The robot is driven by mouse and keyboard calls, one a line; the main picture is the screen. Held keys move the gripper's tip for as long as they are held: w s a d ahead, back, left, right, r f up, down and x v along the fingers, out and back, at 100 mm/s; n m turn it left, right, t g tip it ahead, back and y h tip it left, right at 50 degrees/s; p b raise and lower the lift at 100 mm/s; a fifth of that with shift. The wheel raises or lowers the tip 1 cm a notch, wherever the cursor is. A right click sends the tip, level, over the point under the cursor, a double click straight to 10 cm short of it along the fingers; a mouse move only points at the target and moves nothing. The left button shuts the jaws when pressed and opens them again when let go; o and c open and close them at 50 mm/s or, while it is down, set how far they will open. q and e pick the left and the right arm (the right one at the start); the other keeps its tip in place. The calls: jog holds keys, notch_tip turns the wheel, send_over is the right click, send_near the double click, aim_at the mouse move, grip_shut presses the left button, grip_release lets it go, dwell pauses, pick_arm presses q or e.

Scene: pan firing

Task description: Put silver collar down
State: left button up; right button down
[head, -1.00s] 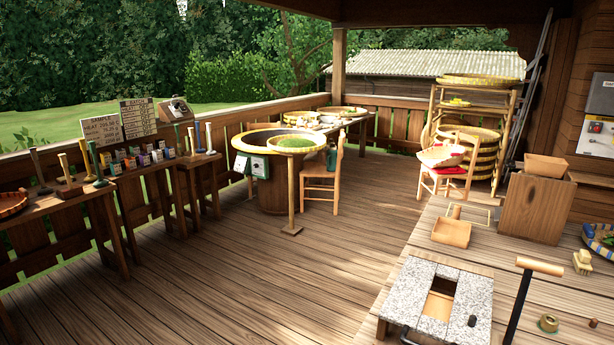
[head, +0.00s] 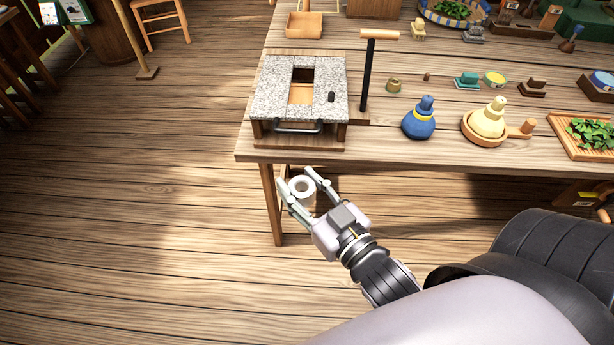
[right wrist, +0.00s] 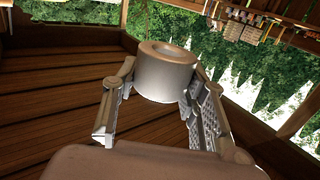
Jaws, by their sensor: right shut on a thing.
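The silver collar (head: 302,188) is a short pale ring with a round hole. In the head view my right gripper (head: 304,184) holds it between its fingers, in front of the table's front edge and apart from the table. In the right wrist view the collar (right wrist: 165,72) is a thick grey cylinder with its hole at the top, gripped between the fingertips (right wrist: 160,85). My left gripper is not in view.
The wooden table (head: 390,146) has a granite-topped box (head: 272,95) near its front left corner. A T-handled black rod (head: 367,75), a small brass ring (head: 394,84), a blue bottle (head: 418,122), a yellow bottle (head: 487,122) and a leaf tray (head: 569,147) stand to the right.

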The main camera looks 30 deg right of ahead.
jog(key=w+a+r+n+g+y, duration=0.2)
jog(key=w+a+n+g+y, duration=0.1)
jog(key=a+n+g+y, duration=0.1)
jog(key=w+a+r+n+g+y, duration=0.2)
jog(key=w+a+n+g+y, duration=0.2)
jog(key=a+n+y, duration=0.3)
jog(key=a+g+y, duration=0.1)
jog(key=a+y, duration=0.1)
jog(key=a, duration=0.2)
jog(key=shift+r, duration=0.25)
